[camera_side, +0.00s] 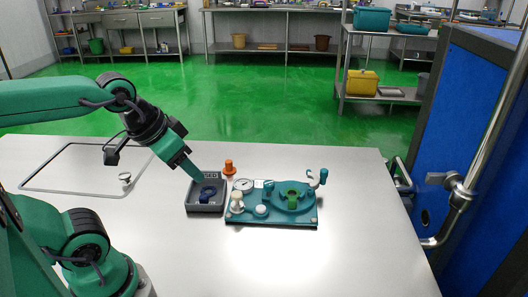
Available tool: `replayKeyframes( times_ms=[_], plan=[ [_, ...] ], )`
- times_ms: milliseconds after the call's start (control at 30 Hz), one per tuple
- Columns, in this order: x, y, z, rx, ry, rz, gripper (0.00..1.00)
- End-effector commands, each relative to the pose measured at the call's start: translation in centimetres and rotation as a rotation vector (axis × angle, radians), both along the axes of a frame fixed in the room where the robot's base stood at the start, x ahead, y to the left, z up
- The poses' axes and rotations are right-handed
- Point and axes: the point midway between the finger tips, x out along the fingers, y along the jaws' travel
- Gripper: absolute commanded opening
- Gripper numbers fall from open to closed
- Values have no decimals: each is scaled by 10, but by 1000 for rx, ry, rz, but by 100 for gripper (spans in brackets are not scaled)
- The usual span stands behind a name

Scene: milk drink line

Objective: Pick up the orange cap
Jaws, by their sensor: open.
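The orange cap (229,167) stands upright on the light table, just behind the gap between a grey tray and a teal board. My gripper (200,178) reaches down from the upper left, its tip over the back part of the grey tray (205,209). It is to the left of the orange cap and apart from it. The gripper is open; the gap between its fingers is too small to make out. A dark blue piece (207,194) sits in the tray below the fingertips.
The teal board (270,218) right of the tray carries a green ring part (292,195), a gauge-like disc (243,185), a cream knob (237,199) and other fittings. A small knob (125,178) stands at the left, by a rectangular outline. The table's front and right areas are clear.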

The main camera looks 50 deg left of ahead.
Motion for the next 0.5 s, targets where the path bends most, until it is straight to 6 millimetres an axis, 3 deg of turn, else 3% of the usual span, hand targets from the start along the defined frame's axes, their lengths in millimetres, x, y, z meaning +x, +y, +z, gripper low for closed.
replayKeyframes(
  times_ms=[500],
  plan=[
    [4, 2, 2, 7, 7, -7, 48]
  ],
)
